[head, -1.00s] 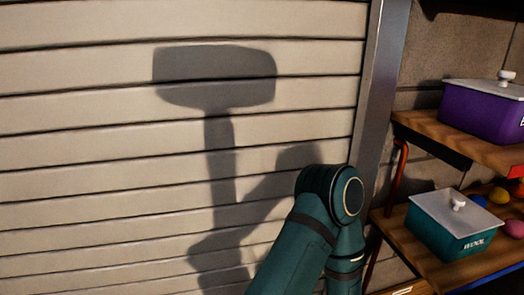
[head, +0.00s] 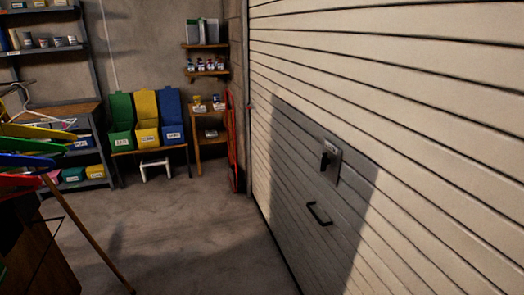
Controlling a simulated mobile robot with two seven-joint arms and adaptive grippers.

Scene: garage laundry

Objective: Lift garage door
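The garage door (head: 425,110) is a cream slatted panel filling the right side of the head view. Its lower edge meets the floor, so it appears down. A black handle (head: 319,214) sits low on the door. Above it is a metal lock plate with a dark latch (head: 330,161). My shadow falls over the handle and lock. Neither gripper is in view.
Green, yellow and blue bins (head: 147,120) stand on a bench by the back wall, with a small white stool (head: 154,167) below. Shelves (head: 85,105) stand at the left. A hanger rack (head: 35,160) is near left. The floor (head: 185,235) before the door is clear.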

